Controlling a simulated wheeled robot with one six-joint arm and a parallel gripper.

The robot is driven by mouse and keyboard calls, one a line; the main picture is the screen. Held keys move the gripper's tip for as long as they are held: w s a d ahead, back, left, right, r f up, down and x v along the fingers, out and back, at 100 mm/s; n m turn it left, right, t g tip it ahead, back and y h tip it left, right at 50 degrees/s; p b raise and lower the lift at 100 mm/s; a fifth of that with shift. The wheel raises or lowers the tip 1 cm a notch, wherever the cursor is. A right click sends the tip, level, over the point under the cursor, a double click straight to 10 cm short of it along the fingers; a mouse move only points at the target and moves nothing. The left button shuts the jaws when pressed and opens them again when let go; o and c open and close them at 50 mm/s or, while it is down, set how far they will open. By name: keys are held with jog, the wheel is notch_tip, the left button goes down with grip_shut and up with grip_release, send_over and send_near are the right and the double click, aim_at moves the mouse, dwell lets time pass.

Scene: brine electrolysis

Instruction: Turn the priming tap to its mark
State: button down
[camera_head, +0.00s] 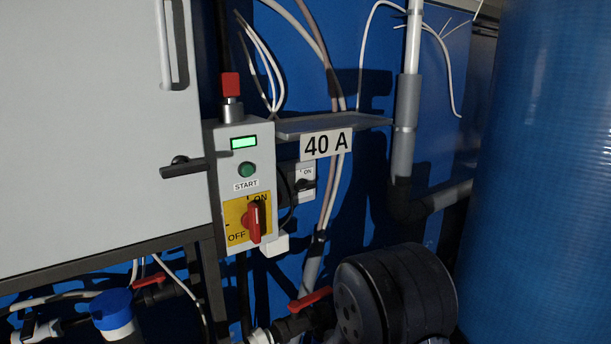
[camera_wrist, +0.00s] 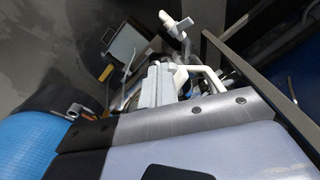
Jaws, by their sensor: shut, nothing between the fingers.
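Two red-handled taps show low in the head view. One red lever (camera_head: 310,299) sits above a dark valve body, just left of a black ribbed round body. The other red lever (camera_head: 150,281) is at the lower left, by the blue cap. No label marks either as the priming tap, and I cannot make out a mark beside them. I cannot make out my gripper's fingers in either view. The wrist view shows no red lever.
A switch box (camera_head: 241,190) has a START button and a red OFF/ON knob. A "40 A" plate (camera_head: 326,144) hangs from a small shelf. A grey cabinet (camera_head: 90,120) is left, a large blue cylinder (camera_head: 540,180) right. The black round body (camera_head: 395,297) crowds the right-hand lever.

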jog(key=shift+a+b, duration=0.5)
jog(key=shift+a, duration=0.05)
jog(key=shift+s, duration=0.1)
dwell(0.5)
notch_tip(320, 180, up, 6)
jog(key=p, duration=0.4)
jog(key=shift+s, duration=0.35)
jog(key=shift+p, duration=0.3)
